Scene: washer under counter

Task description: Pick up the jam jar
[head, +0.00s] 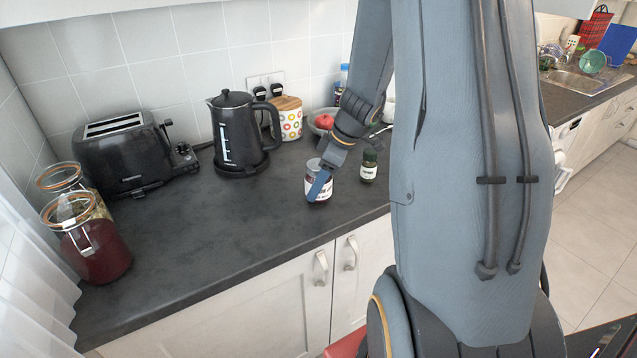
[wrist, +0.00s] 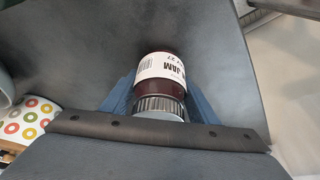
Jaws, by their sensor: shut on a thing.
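The jam jar (head: 316,184) has a white label, dark red contents and a grey lid. It is near the counter's front edge in the head view. In the wrist view the blue fingers of my gripper (wrist: 158,108) flank the lid end. I cannot tell whether the jar's base touches the counter.
A small green jar (head: 369,166) stands close to the right of the jam jar. Behind are a black kettle (head: 234,130), a dotted canister (head: 288,120) and a bowl (head: 319,124). A toaster (head: 132,150) and clip-top jars (head: 92,240) stand left.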

